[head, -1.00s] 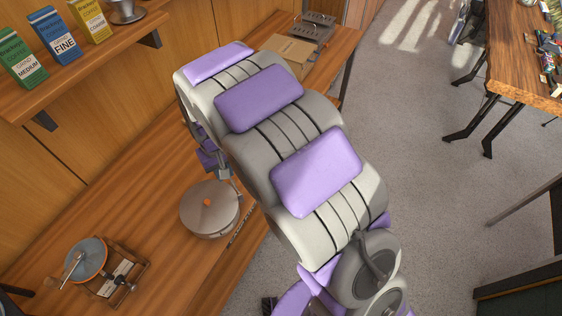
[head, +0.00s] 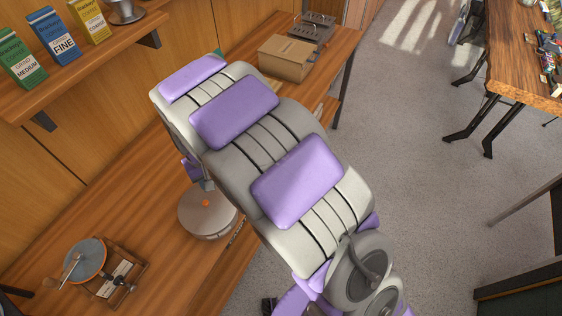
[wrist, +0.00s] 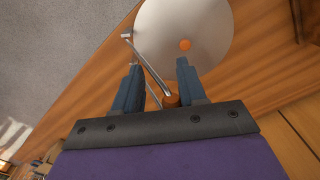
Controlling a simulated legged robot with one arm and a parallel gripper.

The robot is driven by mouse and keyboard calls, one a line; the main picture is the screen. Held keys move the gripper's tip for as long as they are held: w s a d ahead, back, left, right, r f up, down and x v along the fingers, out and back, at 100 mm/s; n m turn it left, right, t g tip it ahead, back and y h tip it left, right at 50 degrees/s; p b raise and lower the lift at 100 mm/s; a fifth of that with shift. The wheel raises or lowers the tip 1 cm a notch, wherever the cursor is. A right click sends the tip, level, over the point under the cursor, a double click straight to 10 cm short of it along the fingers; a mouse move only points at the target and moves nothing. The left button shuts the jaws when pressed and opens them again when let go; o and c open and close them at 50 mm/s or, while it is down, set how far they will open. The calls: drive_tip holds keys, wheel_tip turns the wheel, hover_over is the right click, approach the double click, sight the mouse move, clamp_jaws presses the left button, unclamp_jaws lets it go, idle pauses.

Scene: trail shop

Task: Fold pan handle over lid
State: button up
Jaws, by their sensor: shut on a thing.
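The pan with its round grey lid (head: 205,221) and orange knob (head: 206,203) sits on the wooden bench in the head view. The lid (wrist: 170,28) and knob (wrist: 185,45) also show in the wrist view. The thin metal pan handle (wrist: 149,66), with an orange part (wrist: 172,100) at its near end, runs from beside the lid between my fingers. My gripper (wrist: 158,68) is shut on the handle at the lid's edge; the exact contact is hard to see. In the head view, my arm hides most of the gripper and the handle.
A cardboard box (head: 287,58) and a metal rack (head: 311,29) are at the far end. A shelf (head: 75,75) with coffee packs overhangs the bench. Bare wood lies left of the pan.

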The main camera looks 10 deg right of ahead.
drive_tip(key=o, duration=0.5)
drive_tip(key=shift+a, duration=0.35)
wheel_tip(320, 180, up, 9)
drive_tip(key=p, duration=0.2)
drive_tip(key=shift+d+p, duration=0.1)
drive_tip(key=shift+p, duration=0.2)
idle(1.2)
